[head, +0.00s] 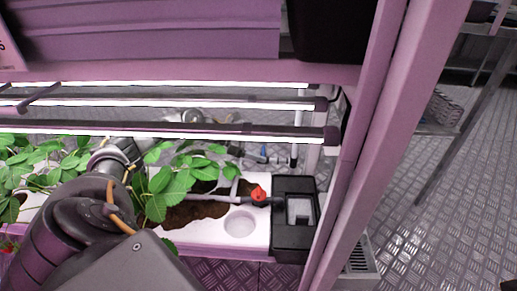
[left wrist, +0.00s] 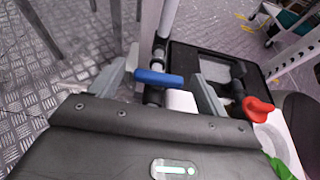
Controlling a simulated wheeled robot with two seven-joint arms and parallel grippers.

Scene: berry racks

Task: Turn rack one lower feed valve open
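A blue valve handle (left wrist: 158,78) sits on an upright pipe in the left wrist view, lying crosswise to the pipe. It also shows small in the head view (head: 263,152), behind the planter. My left gripper (left wrist: 165,68) is open, with one finger on each side of the blue handle. The handle's left end is close to the left finger; I cannot tell whether they touch. In the head view my left arm reaches in over the plants, and leaves hide most of the gripper. My right gripper is in neither view.
A red valve knob (head: 258,194) sits on a grey pipe by the black box (head: 293,246) at the end of the white planter (head: 202,236). Strawberry plants (head: 172,192) and light bars (head: 165,128) crowd the arm.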

